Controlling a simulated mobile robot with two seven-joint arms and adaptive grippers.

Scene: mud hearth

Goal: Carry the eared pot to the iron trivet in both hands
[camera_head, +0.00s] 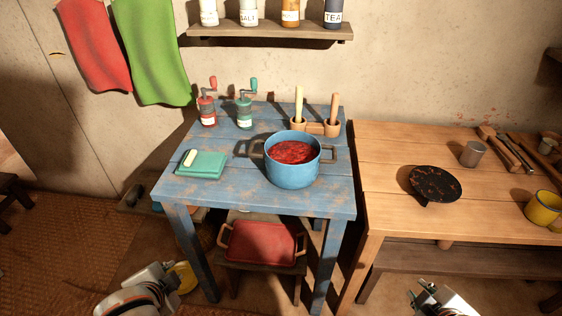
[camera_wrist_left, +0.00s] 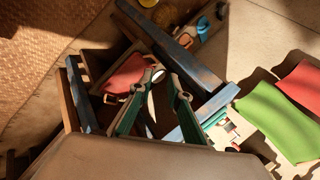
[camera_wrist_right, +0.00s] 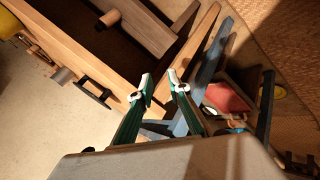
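The eared pot (camera_head: 292,172) is blue, with two dark side handles and a chunky red filling. It stands upright on the blue table (camera_head: 235,200). The iron trivet (camera_head: 435,183) is a round black plate on the wooden table to the right, with nothing on it. My right gripper (camera_head: 430,292) is low at the bottom right, in front of the wooden table and well away from the pot. In the right wrist view its fingers (camera_wrist_right: 162,82) are apart and empty. My left arm is low at the bottom left; its fingers (camera_wrist_left: 166,80) are apart and empty in the left wrist view.
A yellow mug (camera_head: 542,208) and grey cup (camera_head: 472,154) stand right of the trivet. A red tray (camera_head: 262,243) sits on a stool below the blue table.

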